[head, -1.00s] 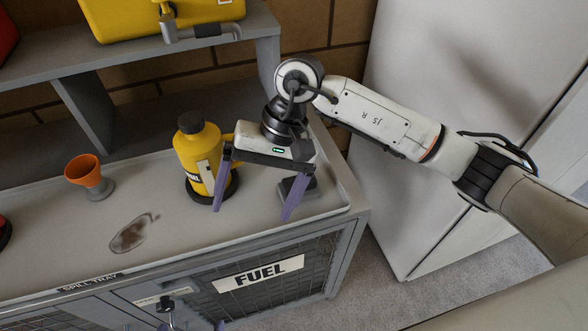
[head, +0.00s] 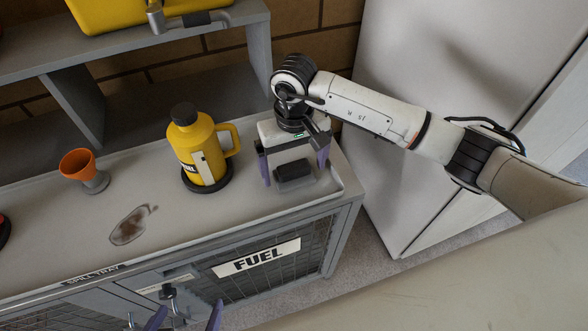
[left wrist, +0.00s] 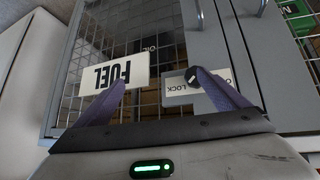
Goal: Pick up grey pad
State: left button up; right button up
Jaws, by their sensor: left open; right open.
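The grey pad (head: 294,174), a small dark grey block, lies at the right end of the bench-top tray. My right gripper (head: 294,167) is open, with one purple finger on each side of the pad as seen from the head. I cannot tell whether the fingers touch it. My left gripper (head: 191,306) is open and empty, low in front of the cabinet. In the left wrist view its fingers (left wrist: 160,80) point at the mesh door.
A yellow flask (head: 199,150) on a dark round base stands left of the pad. An orange-topped cup (head: 79,166) is further left, near a brown stain (head: 130,226). A shelf (head: 120,49) rises behind. A tall pale cabinet (head: 445,70) stands to the right.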

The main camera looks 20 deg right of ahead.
aim_at(294, 166)
jog(key=shift+f, duration=0.6)
jog(key=c, duration=1.2)
notch_tip(294, 166, up, 10)
jog(key=shift+r+b, duration=0.1)
jog(key=shift+b, duration=0.55)
